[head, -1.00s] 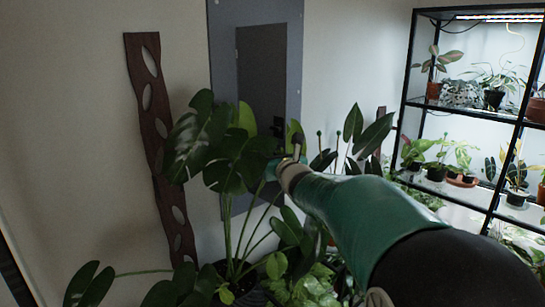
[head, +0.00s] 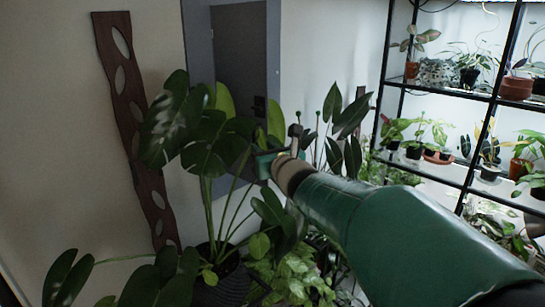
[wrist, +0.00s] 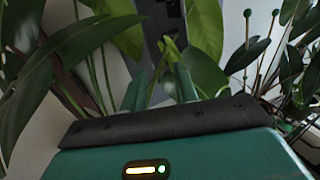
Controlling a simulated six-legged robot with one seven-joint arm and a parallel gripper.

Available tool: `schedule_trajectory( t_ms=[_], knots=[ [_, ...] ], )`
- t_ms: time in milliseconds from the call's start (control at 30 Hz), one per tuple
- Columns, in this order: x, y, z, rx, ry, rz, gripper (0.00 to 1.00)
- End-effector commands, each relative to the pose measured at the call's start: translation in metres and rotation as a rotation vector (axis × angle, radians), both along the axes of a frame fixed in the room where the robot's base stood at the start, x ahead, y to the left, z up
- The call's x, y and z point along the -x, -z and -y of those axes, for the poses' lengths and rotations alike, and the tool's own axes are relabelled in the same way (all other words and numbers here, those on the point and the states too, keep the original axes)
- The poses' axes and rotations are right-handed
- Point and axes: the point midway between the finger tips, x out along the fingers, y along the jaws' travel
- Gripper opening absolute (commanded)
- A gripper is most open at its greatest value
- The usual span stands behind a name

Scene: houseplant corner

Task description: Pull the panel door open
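The panel door (head: 240,55) is a dark grey upright rectangle in a lighter grey frame (head: 199,60) on the wall. It looks closed. A small black latch (head: 260,103) sits at its lower right and is partly behind leaves. My gripper (head: 272,160) is in front of the panel, below the latch in the picture and among leaves. In the wrist view my gripper (wrist: 160,82) shows two green fingers standing apart with nothing clearly held between them. Leaves hide much of the door's lower part.
A large potted plant (head: 215,135) stands before the panel, its leaves close to my gripper. A wavy brown wooden strip (head: 128,115) hangs on the left wall. A black shelf rack (head: 482,95) with several plants stands at the right.

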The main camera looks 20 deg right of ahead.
Motion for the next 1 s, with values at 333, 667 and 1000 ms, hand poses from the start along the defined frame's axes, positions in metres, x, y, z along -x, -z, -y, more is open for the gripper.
schedule_trajectory(
  t_ms=[333, 667, 1000],
  knots=[
    [0.048, 0.000, 0.002, 0.001, 0.000, 0.000, 0.30],
    [0.050, 0.000, 0.002, 0.001, 0.000, -0.001, 0.26],
    [0.054, -0.002, -0.002, 0.098, -0.034, 0.005, 0.00]
  ],
)
